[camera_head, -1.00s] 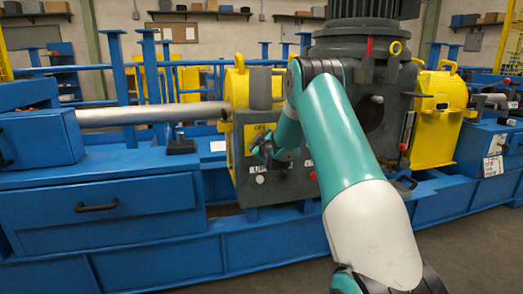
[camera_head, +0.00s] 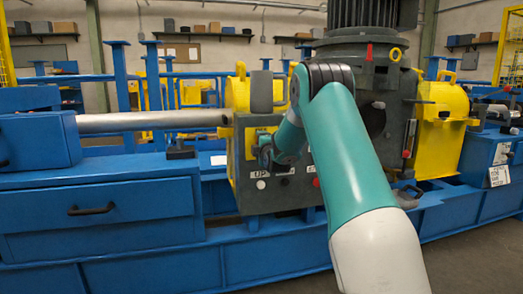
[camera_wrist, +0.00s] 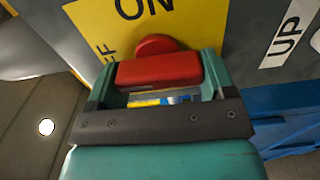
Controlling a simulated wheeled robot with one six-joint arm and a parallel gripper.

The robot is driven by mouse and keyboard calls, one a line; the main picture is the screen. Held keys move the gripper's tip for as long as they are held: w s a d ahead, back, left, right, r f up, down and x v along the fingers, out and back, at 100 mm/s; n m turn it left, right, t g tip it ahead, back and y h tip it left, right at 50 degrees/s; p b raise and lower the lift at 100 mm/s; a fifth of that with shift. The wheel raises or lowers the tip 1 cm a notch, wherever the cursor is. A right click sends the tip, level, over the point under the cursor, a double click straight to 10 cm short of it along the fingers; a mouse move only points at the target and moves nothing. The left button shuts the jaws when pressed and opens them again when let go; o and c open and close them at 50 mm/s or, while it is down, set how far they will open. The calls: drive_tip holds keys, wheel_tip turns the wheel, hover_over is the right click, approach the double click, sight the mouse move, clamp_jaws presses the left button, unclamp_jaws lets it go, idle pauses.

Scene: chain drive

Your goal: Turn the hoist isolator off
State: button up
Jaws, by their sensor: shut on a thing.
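The hoist isolator has a red handle (camera_wrist: 158,70) with a rounded red hub (camera_wrist: 155,44) on a yellow plate (camera_wrist: 190,22) marked ON, with a partly hidden OFF at the left. In the wrist view my gripper (camera_wrist: 157,76) has one teal finger at each end of the red handle, shut on it. The handle lies across the picture, below the word ON. In the head view my gripper (camera_head: 268,157) is at the front of the dark grey housing (camera_head: 248,192), and my wrist hides the handle. A bit of the yellow plate (camera_head: 262,131) shows above it.
A white UP label (camera_wrist: 286,38) is right of the plate, and shows in the head view (camera_head: 259,174). A red button (camera_head: 316,182) is farther right. Blue framework (camera_head: 150,262) runs along the front.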

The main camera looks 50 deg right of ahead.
drive_tip(key=shift+a+n, duration=0.1)
drive_tip(key=shift+n, duration=0.2)
drive_tip(key=o, duration=0.9)
drive_tip(key=v, duration=1.7)
drive_tip(key=shift+s+b, duration=0.2)
drive_tip(key=shift+b, duration=0.15)
